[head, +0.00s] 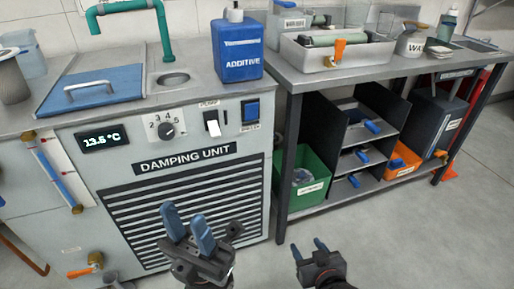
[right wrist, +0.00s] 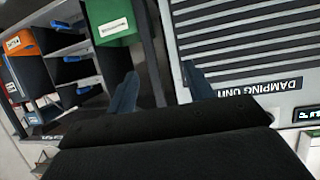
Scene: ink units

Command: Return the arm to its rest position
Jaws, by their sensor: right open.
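My left gripper (head: 185,216) is in front of the damping unit's (head: 182,162) slatted grille, with its two blue fingers apart and nothing between them. My right gripper (head: 308,246) is lower and further right, over the grey floor in front of the gap between the unit and the workbench. Its fingers are apart and empty. In the right wrist view, the right gripper (right wrist: 163,85) shows its two fingers spread. The shelves and the unit's grille lie beyond them. Neither gripper visibly touches anything.
A blue additive bottle (head: 237,52) stands on the unit, near a green tap pipe (head: 165,32). The workbench (head: 300,78) holds a tray of rollers (head: 300,52). Below are a green bin (head: 315,170) and an orange bin (head: 405,158). Floor at right (head: 430,235) is clear.

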